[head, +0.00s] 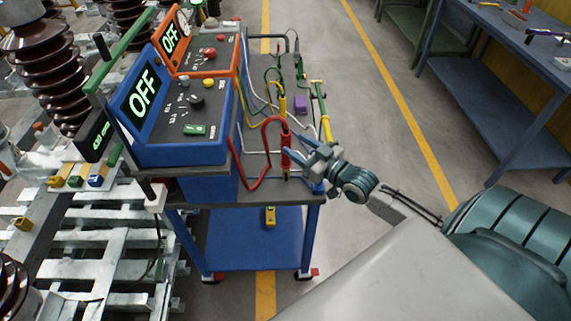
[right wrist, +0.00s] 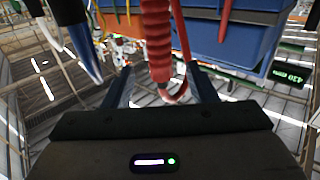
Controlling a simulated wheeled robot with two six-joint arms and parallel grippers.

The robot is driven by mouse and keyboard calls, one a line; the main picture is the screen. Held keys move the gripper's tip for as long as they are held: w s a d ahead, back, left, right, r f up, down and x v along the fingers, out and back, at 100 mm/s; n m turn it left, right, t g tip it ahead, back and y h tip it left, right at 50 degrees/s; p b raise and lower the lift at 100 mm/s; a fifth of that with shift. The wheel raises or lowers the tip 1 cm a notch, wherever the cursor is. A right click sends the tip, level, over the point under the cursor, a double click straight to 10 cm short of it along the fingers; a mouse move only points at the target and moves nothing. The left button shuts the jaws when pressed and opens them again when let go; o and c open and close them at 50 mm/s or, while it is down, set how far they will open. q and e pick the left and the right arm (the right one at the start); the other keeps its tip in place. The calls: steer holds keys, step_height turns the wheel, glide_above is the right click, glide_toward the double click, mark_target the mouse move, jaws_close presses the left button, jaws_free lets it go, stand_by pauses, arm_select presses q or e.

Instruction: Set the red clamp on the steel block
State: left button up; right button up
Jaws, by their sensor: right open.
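The red clamp (head: 286,148) is upright at the near right end of the blue cart, with its red cable looping from its top toward the test box. My right gripper (head: 300,156) is open just to the right of it, pointing left. In the right wrist view the ribbed red clamp (right wrist: 156,42) lies between the two open fingers (right wrist: 160,88), with no clear contact; its lower tip is hard to make out. I cannot tell for sure which part is the steel block. My left gripper is not in view.
Two test boxes, blue (head: 180,152) and orange (head: 210,65), stand on the cart, both reading OFF. Insulators (head: 60,70) and a pale slatted frame (head: 110,245) are left.

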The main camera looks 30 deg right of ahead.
mark_target(290, 141)
steer(key=shift+b+x, duration=0.65)
steer(key=shift+x, duration=0.6)
steer(key=b+x, duration=0.1)
steer(key=x, duration=0.3)
steer(key=shift+f+b, duration=0.1)
steer(key=shift+b, duration=0.2)
steer(key=shift+w+a, duration=0.15)
steer(key=shift+w, duration=0.15)
jaws_close()
